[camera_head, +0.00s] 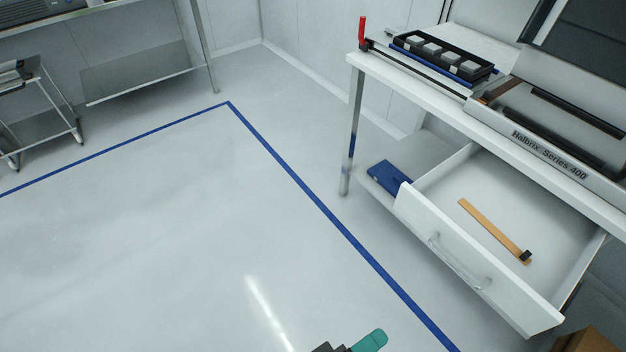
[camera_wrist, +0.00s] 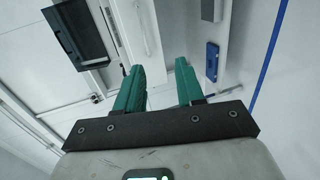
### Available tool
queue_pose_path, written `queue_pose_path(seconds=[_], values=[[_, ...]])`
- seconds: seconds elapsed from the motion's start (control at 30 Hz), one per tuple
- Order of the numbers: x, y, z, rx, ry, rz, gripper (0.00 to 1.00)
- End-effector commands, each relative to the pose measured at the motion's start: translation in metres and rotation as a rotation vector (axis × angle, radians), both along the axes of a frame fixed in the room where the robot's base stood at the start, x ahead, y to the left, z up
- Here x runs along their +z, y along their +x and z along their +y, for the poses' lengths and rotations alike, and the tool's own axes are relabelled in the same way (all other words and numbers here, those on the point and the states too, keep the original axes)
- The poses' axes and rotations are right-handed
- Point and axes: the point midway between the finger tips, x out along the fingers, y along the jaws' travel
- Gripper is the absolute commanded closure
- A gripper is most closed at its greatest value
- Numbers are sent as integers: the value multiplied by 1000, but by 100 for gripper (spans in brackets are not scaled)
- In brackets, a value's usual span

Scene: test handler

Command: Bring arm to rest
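My gripper (camera_wrist: 158,85) shows in the wrist view with its two teal fingers apart and nothing between them. In the head view only a teal fingertip and a dark part of my gripper (camera_head: 368,341) show at the bottom edge, over the floor. It is apart from the bench and the drawer. The rest of my arm is out of view.
A white bench (camera_head: 400,82) at the right has its drawer (camera_head: 455,262) pulled open, with an orange-brown strip (camera_head: 490,227) inside. A blue case (camera_head: 388,178) lies on the lower shelf. A brown box (camera_head: 588,341) is at bottom right. The floor (camera_head: 150,230) inside the blue line is clear.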

Motion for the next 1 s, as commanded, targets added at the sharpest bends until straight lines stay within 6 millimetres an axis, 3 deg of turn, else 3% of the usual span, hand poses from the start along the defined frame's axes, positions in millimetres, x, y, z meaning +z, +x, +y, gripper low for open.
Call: queue_pose_path(seconds=[0.27, 0.57, 0.8, 1.0], values=[[-17, -2, -39, -113, 125, 107, 62], [-46, -18, -100, -297, 399, 260, 62], [-64, -54, -155, -471, 836, 345, 62], [-54, -76, -175, -499, 1153, 313, 62]])
